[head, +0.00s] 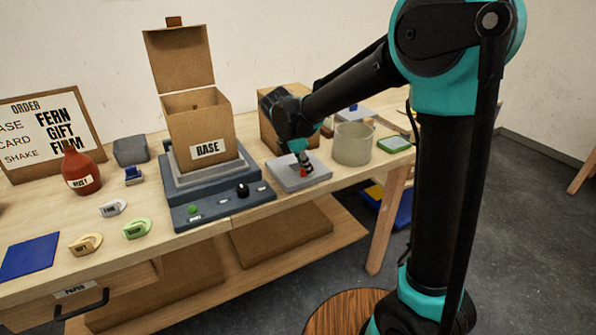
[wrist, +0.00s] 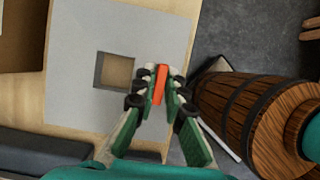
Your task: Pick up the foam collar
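The foam collar appears to be the flat light-grey square (head: 287,180) lying at the table's front edge, right of the grey scale-like device. In the wrist view the collar (wrist: 75,85) has a square hole through which a tan surface shows. A narrow orange-red tab (wrist: 160,84) stands near its right side. My gripper (head: 303,170) points down over the collar. In the wrist view the gripper (wrist: 163,74) has its fingertips close together on both sides of the tab, seemingly touching it. Any small gap at the tips is hard to see.
A cardboard box marked BASE (head: 207,150) stands on the grey device (head: 180,185) left of the collar. A pale cylindrical cup (head: 353,144) stands close on the right. Another cardboard box (head: 268,130) is behind my gripper.

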